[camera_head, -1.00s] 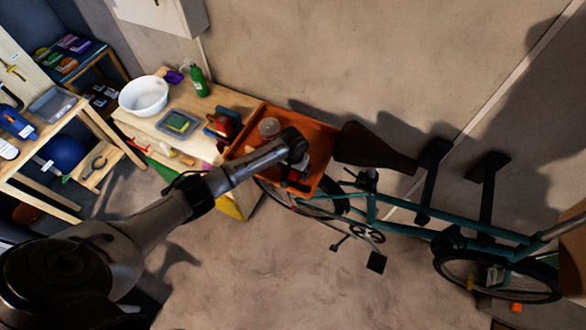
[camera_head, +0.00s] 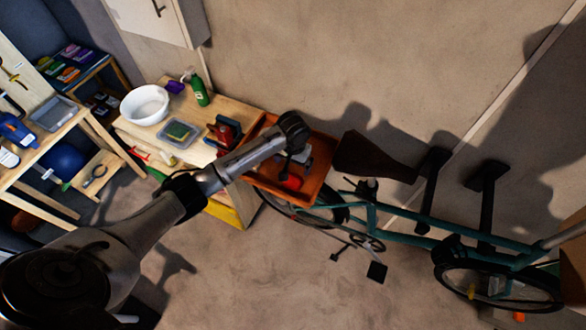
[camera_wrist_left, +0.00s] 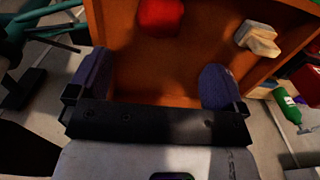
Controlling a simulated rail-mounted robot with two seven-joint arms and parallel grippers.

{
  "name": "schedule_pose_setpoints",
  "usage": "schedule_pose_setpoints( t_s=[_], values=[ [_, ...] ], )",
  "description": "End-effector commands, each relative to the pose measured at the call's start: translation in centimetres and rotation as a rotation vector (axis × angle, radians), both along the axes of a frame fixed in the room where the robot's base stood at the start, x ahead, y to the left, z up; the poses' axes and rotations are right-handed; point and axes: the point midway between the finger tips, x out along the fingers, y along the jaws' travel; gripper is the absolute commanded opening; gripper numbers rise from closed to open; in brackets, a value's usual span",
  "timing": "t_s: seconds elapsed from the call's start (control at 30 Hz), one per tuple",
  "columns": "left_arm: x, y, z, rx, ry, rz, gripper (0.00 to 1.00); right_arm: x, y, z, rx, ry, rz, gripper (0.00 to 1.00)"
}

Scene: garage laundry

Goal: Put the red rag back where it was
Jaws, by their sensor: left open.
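A bright red, rounded bundle, which looks like the red rag (camera_head: 291,183), lies in the orange tray (camera_head: 322,178) at the right end of the workbench. In the left wrist view the red rag (camera_wrist_left: 160,17) rests on the tray's floor, beyond my fingertips. My left gripper (camera_head: 286,170) is over the tray; my forearm hides part of the tray. In the left wrist view my left gripper (camera_wrist_left: 157,68) is open, with its two dark fingers wide apart and nothing between them. My right gripper is not in view.
A pale block (camera_wrist_left: 257,38) lies in the tray near the rag. A red vise (camera_head: 224,133), a clear container with a sponge (camera_head: 178,133), a white bowl (camera_head: 145,104) and a green bottle (camera_head: 199,90) are on the workbench (camera_head: 240,110). A teal bicycle (camera_head: 400,215) stands to the right.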

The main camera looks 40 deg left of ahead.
Motion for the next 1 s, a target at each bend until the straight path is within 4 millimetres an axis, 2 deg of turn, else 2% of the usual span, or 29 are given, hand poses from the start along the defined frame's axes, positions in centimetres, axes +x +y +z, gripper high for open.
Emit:
schedule_pose_setpoints(
  t_s=[0.1,0.3,0.47,0.57,0.73,0.83,1.0],
  values=[
    [0.0,0.0,1.0,0.001,-0.001,0.001,0.97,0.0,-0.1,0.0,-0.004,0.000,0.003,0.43],
    [0.0,0.0,1.6,0.001,-0.001,0.001,0.97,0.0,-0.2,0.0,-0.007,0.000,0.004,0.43],
    [-1.4,-1.4,0.3,-0.006,-0.006,-0.044,0.97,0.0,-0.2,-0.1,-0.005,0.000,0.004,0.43],
    [-4.1,-3.9,-1.7,-0.018,-0.025,-0.123,0.97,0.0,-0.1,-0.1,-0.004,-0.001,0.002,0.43],
    [-11.6,-9.1,-4.7,-0.050,-0.101,-0.287,0.97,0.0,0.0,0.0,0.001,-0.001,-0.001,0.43],
    [-16.3,-11.2,-5.1,-0.060,-0.158,-0.354,0.97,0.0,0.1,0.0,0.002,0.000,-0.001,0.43],
    [-23.3,-12.6,-4.0,-0.047,-0.238,-0.410,0.97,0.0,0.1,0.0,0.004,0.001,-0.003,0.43]
  ],
)
